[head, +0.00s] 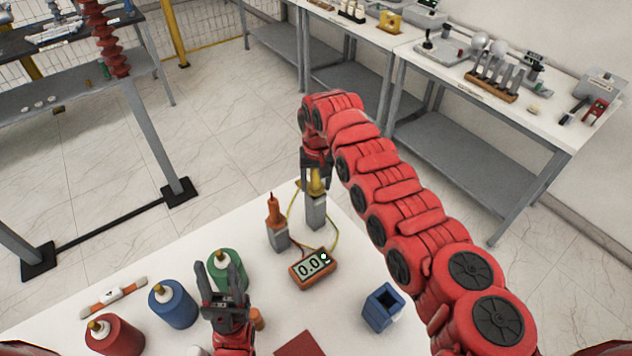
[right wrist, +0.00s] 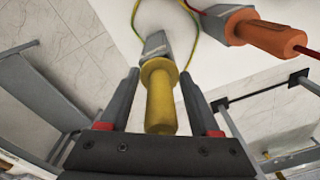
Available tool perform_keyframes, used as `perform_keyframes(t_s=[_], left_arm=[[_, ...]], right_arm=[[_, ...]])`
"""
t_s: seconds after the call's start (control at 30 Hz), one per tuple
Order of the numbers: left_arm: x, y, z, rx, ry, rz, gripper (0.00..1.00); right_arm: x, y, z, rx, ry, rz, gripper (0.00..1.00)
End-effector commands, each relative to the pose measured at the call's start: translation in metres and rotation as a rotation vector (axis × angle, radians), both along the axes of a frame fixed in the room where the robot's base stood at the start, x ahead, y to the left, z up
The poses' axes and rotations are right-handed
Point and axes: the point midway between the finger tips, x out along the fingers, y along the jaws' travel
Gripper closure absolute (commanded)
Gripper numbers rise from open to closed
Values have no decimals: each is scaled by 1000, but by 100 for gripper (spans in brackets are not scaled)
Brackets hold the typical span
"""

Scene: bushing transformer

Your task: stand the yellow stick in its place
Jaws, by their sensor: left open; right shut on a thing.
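The yellow stick (head: 317,184) stands upright at a grey holder (head: 316,212) at the table's far corner, a yellow wire beside it. In the right wrist view the yellow stick (right wrist: 161,98) lies between the fingers, its collar close to the grey holder (right wrist: 155,44). I cannot tell whether it is fully seated. My right gripper (head: 317,168) is shut on its upper part. My left gripper (head: 225,275) is open and empty, over the front of the table beside the green bottle (head: 226,268).
An orange stick (head: 273,210) stands in another grey holder (head: 278,237), left of the yellow one. An orange meter (head: 313,268), a blue box (head: 382,308), a blue bottle (head: 173,304), a red bottle (head: 115,335) and an orange-ended level (head: 113,298) are on the white table (head: 345,335).

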Motion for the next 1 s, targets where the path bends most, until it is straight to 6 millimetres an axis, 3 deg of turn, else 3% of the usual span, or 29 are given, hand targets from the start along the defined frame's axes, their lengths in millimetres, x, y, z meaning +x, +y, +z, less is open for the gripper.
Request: perform_keyframes(t_s=[1.0], left_arm=[[0, 0, -7, 0, 0, 0, 50]], right_arm=[[0, 0, -8, 0, 0, 0, 100]])
